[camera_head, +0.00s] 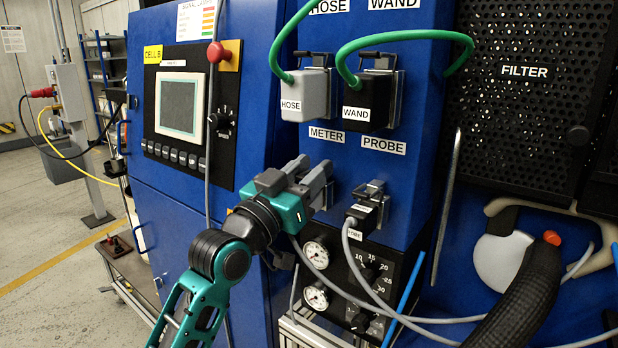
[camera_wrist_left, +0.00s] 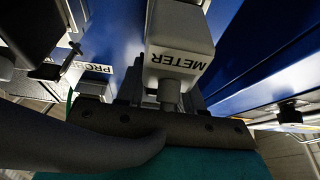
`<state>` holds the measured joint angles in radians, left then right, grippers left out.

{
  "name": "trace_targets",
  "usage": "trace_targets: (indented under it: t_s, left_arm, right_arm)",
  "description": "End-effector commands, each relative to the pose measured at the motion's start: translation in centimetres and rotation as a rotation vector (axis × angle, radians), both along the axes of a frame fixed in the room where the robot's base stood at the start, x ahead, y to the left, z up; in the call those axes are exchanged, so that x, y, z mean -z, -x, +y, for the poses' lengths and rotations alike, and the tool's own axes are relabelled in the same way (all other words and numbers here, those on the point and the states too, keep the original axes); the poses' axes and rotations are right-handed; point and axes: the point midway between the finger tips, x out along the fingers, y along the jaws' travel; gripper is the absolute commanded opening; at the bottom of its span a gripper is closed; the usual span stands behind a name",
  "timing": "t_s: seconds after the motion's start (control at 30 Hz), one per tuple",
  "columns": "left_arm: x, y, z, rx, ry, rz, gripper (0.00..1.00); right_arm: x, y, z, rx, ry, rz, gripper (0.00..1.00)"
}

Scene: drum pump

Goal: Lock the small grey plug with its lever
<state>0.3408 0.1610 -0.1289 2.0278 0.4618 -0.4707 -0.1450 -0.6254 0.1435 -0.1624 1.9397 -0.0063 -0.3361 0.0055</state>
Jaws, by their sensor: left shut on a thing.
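The small grey plug (camera_wrist_left: 180,45), labelled METER, fills the upper middle of the left wrist view. In the head view it is hidden behind my left gripper (camera_head: 322,184), under the METER label (camera_head: 326,135) on the blue panel. In the wrist view my left gripper (camera_wrist_left: 162,92) has its fingers around the plug's lower, cable end and is shut on it. The plug points at the panel; whether it is fully seated cannot be seen. Its lever is not clearly visible in either view. My right gripper is not in view.
A small black plug (camera_head: 365,212) sits to the right under PROBE. Above are a large grey HOSE plug (camera_head: 304,95) and a black WAND plug (camera_head: 369,100) with green hoses. Grey cables hang below, in front of a gauge panel (camera_head: 345,285).

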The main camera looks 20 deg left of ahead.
Motion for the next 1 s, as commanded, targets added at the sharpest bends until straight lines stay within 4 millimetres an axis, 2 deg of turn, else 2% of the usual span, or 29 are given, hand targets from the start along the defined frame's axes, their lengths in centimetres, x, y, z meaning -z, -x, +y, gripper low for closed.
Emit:
trace_targets:
  t_s: [0.13,0.17,0.33,0.67,0.77,1.0]
  left_arm:
    - [0.0,0.0,0.0,0.000,0.001,0.001,0.06]
    - [0.0,0.0,0.0,0.000,0.000,0.002,0.37]
    - [0.0,0.0,0.0,0.000,-0.001,0.002,0.53]
    - [0.2,0.5,0.2,-0.001,0.000,0.002,0.53]
    - [0.6,1.5,0.6,0.000,-0.002,0.002,0.53]
    - [2.2,5.9,2.2,-0.001,-0.004,0.004,0.53]
  right_arm:
    - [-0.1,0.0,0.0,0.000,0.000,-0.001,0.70]
    - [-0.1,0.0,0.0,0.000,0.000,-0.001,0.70]
    - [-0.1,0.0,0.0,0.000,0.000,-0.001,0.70]
    - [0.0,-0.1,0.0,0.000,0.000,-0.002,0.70]
    - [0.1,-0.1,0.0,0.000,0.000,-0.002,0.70]
    - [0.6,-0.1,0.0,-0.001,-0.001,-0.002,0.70]
